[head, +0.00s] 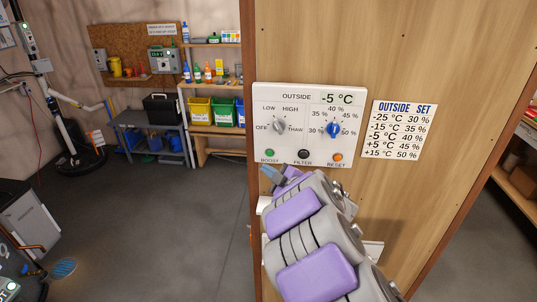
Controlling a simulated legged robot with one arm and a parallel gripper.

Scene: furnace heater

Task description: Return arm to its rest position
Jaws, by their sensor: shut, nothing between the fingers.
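My arm, grey with purple pads, rises from the bottom right in the head view. My gripper (272,174) is at its upper end, shut and empty, just below the white heater control panel (350,94). Part of the gripper is hidden by the arm, and I cannot tell whether it touches the panel. The panel display reads -5 °C. A grey knob (279,126) is at the left and a blue knob (333,130) at the right. Below are the green BOOST button (270,153), black FILTER button (304,154) and orange RESET button (338,157).
The panel is on a wooden wall (420,215), beside an outside/set chart (398,130). Shelves with bottles and bins (213,112) and a grey workbench (150,122) stand at the back left. The grey floor (165,215) left of the wall is mostly clear.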

